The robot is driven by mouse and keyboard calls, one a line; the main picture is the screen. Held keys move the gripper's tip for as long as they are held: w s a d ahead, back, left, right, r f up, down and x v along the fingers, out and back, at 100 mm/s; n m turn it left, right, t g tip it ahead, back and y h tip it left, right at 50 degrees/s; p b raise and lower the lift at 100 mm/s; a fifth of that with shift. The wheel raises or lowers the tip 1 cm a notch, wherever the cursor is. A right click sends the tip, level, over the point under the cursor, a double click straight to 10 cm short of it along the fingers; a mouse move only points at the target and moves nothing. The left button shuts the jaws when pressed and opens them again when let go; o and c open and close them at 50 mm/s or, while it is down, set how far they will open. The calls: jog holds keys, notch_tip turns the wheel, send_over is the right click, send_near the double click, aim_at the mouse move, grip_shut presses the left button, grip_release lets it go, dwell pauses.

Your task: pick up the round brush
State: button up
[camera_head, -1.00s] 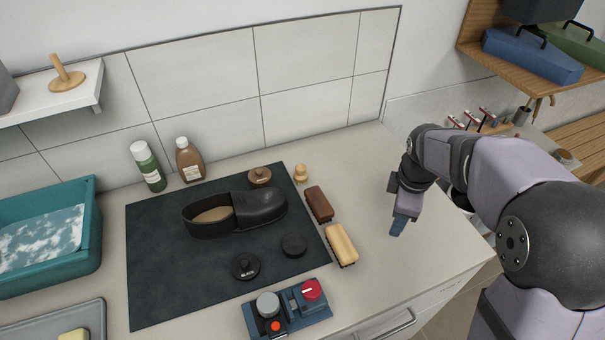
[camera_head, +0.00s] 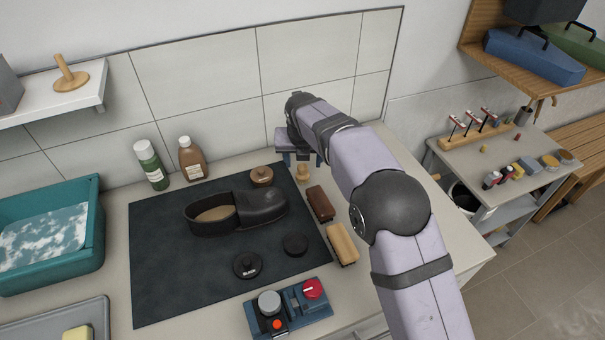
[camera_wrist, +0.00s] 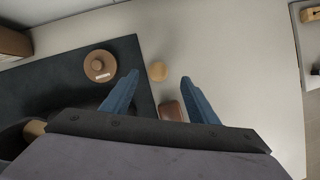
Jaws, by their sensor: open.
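The round brush (camera_head: 302,174), small and light wooden with a knob on top, stands on the counter just off the dark mat's back right corner. In the wrist view the round brush (camera_wrist: 158,71) shows from above between the blue fingertips, a little beyond them. My gripper (camera_head: 301,160) is open and empty, pointing down above and behind the brush in the head view. I cannot tell its exact height over the brush, and no contact shows.
A brown brush (camera_head: 320,204) and a pale-wood brush (camera_head: 342,243) lie in front of it along the mat (camera_head: 160,285). A brown-lidded tin (camera_head: 261,177) and a black shoe (camera_head: 262,208) are left. Counter to the right is clear.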

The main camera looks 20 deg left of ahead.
aim_at(302, 168)
jog(key=shift+p+x, duration=1.9)
jog(key=shift+x, duration=1.75)
jog(key=shift+s, duration=0.15)
jog(key=shift+a, duration=0.1)
jog(key=c, duration=1.1)
